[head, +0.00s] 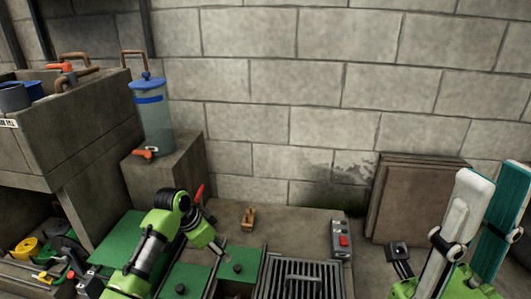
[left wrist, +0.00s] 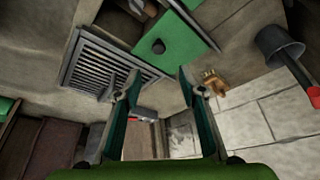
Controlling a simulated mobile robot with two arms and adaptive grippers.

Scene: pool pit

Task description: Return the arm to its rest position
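My left arm (head: 150,250) reaches in from the lower left in the head view, low over the green lids. My left gripper (left wrist: 156,84) shows clearly in the left wrist view, with its two teal-faced fingers apart and nothing between them. My right gripper (head: 487,205) stands at the right edge of the head view, fingers pointing up. Its pale and teal fingers look apart, and I see nothing held. The lower part of the right arm is out of view.
A slatted grate (head: 300,278), green lids (head: 237,268), a wooden piece (head: 249,219) and a grey box with a red button (head: 342,240) lie near the left arm. A canister (head: 154,120) stands behind. Brown panels (head: 412,200) lean against the wall near the right gripper.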

